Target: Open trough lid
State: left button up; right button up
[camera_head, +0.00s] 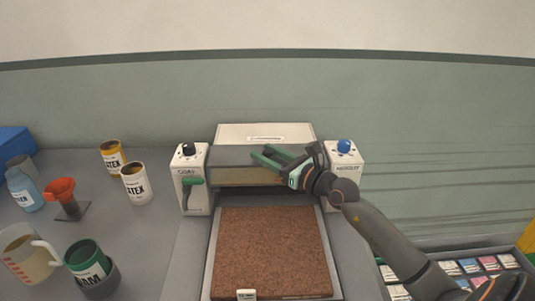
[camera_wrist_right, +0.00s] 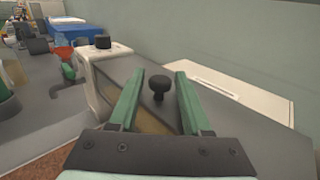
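The trough lid (camera_head: 228,156) is a grey panel between two white end posts of the machine, and it looks shut. In the right wrist view the lid (camera_wrist_right: 240,125) carries a black knob (camera_wrist_right: 157,86). My right gripper (camera_head: 262,154) is over the lid, reaching in from the right. In the right wrist view its two green fingers (camera_wrist_right: 160,74) are apart, with the knob in line between them. I cannot tell whether they touch it. The gripper hides the knob in the head view. My left gripper is not in view.
A brown mat (camera_head: 270,250) lies on the bed in front. The left post (camera_head: 194,200) has a green lever; the right post (camera_head: 344,172) has a blue knob. Sachets (camera_head: 470,265) fill a tray at right.

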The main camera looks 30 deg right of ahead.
grip_shut()
dwell(1.1)
